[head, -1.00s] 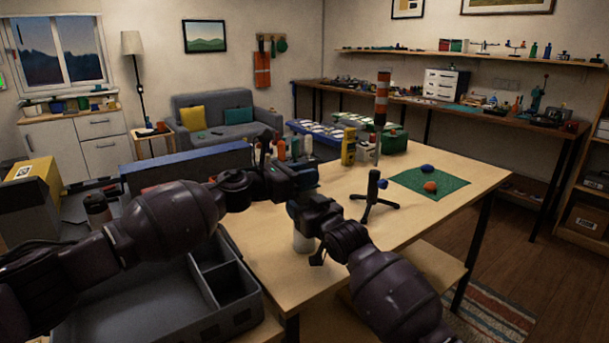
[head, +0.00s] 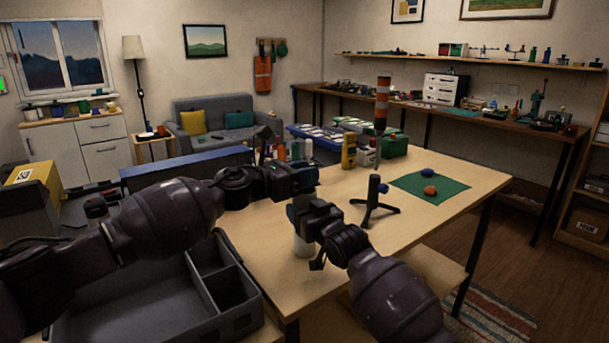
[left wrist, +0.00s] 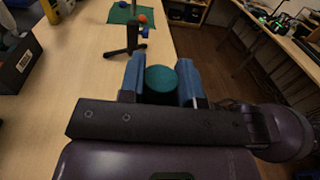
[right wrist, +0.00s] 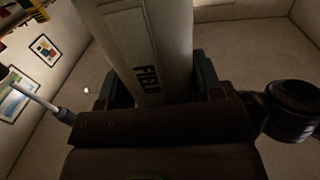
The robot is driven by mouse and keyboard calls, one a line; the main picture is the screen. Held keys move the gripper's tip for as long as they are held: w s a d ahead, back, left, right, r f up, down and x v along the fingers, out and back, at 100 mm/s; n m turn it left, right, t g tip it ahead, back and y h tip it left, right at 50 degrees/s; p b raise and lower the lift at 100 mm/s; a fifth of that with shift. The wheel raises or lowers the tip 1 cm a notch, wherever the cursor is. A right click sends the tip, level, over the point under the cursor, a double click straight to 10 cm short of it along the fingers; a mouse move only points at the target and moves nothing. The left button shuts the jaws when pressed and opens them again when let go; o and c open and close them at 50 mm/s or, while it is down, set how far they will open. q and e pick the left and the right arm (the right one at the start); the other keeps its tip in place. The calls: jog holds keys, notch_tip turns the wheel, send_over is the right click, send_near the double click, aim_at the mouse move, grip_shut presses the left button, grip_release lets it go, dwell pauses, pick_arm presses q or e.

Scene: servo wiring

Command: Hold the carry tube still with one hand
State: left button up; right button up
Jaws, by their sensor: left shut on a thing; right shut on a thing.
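The carry tube is a white cylinder with a teal cap. In the head view its lower part (head: 303,244) shows below my right gripper, upright over the table. My right gripper (head: 298,211) is shut on the tube's body; the right wrist view shows the white body (right wrist: 150,45), marked "FIELD", between the fingers. My left gripper (head: 312,179) is above the right one. In the left wrist view its blue fingers (left wrist: 160,68) are on either side of the round teal cap (left wrist: 161,79), shut on it. In the head view the cap is hidden by the grippers.
A small black tripod stand (head: 373,205) is on the table right of the grippers. A green mat (head: 445,187) with a blue and an orange lump lies beyond it. A grey compartment tray (head: 140,305) is at lower left. Bottles and a yellow device (head: 349,150) stand behind.

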pick_arm(q)
jog(key=shift+r, duration=0.9)
jog(key=shift+r, duration=1.8)
pick_arm(e)
jog(key=o, duration=1.1)
